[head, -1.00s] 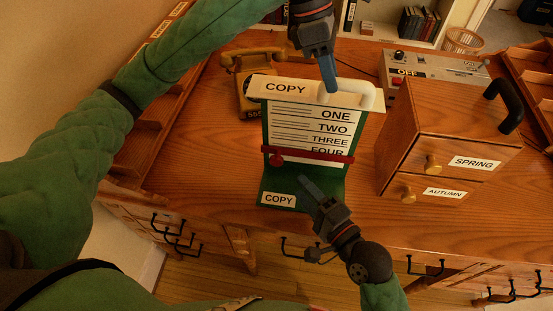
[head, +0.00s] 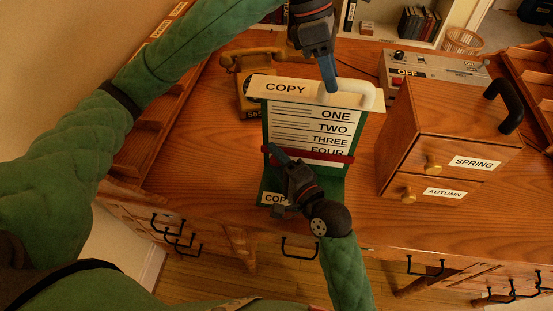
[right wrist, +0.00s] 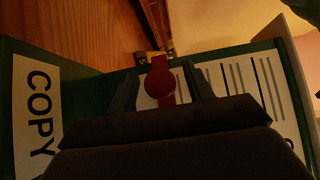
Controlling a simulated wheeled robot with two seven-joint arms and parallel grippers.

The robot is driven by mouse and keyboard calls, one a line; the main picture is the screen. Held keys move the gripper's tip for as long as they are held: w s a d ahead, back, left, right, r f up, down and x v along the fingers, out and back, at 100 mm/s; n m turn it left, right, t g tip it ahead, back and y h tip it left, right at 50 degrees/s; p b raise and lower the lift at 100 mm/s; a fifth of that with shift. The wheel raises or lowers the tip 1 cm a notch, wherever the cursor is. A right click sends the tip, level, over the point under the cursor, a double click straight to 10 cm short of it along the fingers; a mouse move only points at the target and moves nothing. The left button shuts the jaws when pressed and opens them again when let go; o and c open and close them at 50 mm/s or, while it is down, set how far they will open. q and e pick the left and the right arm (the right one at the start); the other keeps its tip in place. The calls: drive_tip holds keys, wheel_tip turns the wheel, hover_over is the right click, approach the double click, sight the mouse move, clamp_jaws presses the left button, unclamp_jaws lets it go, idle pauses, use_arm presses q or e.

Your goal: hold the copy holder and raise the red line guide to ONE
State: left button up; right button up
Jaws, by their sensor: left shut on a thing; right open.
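The green copy holder (head: 335,187) stands on the desk with a cream top bar and a sheet listing ONE, TWO, THREE and FOUR. The red line guide (head: 330,158) lies across the sheet at the lower edge of FOUR. My left gripper (head: 329,88) is shut on the holder's white handle (head: 358,96) at the top. My right gripper (head: 277,153) is open at the guide's left end and hides its knob in the head view. In the right wrist view the round red knob (right wrist: 159,82) shows between the two fingers, with no clear contact.
A yellow telephone (head: 245,80) stands behind the holder at left. A wooden drawer box (head: 425,130) marked SPRING and AUTUMN stands to the right. A grey switch box (head: 435,68) reading OFF is behind it. Desk between holder and drawer box is clear.

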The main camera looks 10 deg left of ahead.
drive_tip(key=shift+c, duration=0.2)
clamp_jaws()
wheel_tip(320, 180, up, 11)
drive_tip(key=shift+w, duration=0.1)
idle(0.3)
drive_tip(key=shift+o, duration=0.2)
unclamp_jaws()
drive_tip(key=shift+f, duration=0.1)
